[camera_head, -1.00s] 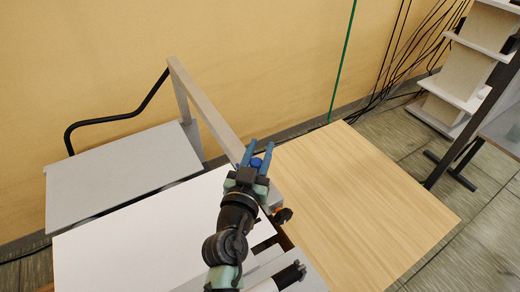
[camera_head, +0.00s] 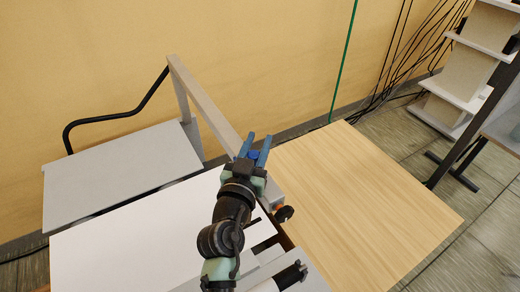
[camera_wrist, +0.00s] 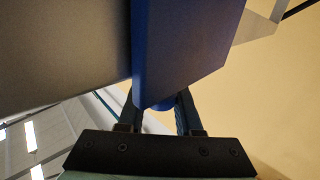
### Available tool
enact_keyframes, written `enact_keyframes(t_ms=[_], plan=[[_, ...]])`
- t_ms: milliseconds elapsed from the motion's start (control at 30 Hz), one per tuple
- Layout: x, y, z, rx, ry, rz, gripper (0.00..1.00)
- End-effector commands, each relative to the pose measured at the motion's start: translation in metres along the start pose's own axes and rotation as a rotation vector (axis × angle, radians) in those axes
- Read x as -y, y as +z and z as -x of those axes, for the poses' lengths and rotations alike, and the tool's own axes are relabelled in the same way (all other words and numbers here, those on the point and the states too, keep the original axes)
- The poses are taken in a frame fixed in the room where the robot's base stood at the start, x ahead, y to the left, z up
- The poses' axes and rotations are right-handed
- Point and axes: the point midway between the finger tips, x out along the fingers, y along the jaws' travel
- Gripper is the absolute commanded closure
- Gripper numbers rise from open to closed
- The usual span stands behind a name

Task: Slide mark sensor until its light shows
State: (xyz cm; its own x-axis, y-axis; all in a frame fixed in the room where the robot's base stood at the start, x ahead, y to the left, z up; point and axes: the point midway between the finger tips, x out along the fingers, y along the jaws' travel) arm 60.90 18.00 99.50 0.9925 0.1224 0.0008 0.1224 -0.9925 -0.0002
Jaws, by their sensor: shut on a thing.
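The mark sensor is a blue housing (camera_wrist: 185,50) that fills the upper middle of the wrist view, beside a grey beam (camera_wrist: 60,45). A small blue rounded part (camera_wrist: 160,106) below it sits between my fingers. My gripper (camera_head: 257,141) is shut on the sensor at the slanting grey beam (camera_head: 205,102); it also shows in the wrist view (camera_wrist: 158,102). In the head view, my gripper hides most of the sensor, leaving a bit of blue (camera_head: 254,155) between the fingers. No lit lamp shows on the visible faces.
A white sheet (camera_head: 130,240) lies under the beam, with a grey panel (camera_head: 120,170) behind it. A dark knob with an orange part (camera_head: 284,213) stands right of my wrist. A bare wooden table (camera_head: 360,200) lies to the right. A black curved bar (camera_head: 110,120) rises at left.

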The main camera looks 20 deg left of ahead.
Motion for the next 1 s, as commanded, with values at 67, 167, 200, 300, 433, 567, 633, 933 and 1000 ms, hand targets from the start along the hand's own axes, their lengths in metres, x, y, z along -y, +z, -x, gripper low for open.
enact_keyframes(t_ms=[67,167,200,300,433,567,633,933,1000], plan=[[0.001,0.0,0.0,0.001,-0.002,0.001,1.0],[0.001,0.0,0.0,0.002,-0.002,0.001,1.0],[0.001,0.0,0.0,0.002,-0.002,0.001,1.0],[0.001,0.0,0.0,0.002,-0.002,0.001,0.48],[0.001,0.0,0.0,0.002,-0.002,0.001,0.36],[0.0,0.0,0.0,0.002,-0.001,0.001,0.36],[0.0,0.0,0.0,0.001,-0.001,0.0,0.36],[0.0,0.003,0.028,0.003,-0.002,-0.001,0.36],[0.001,0.003,0.042,0.002,-0.003,0.0,0.36]])
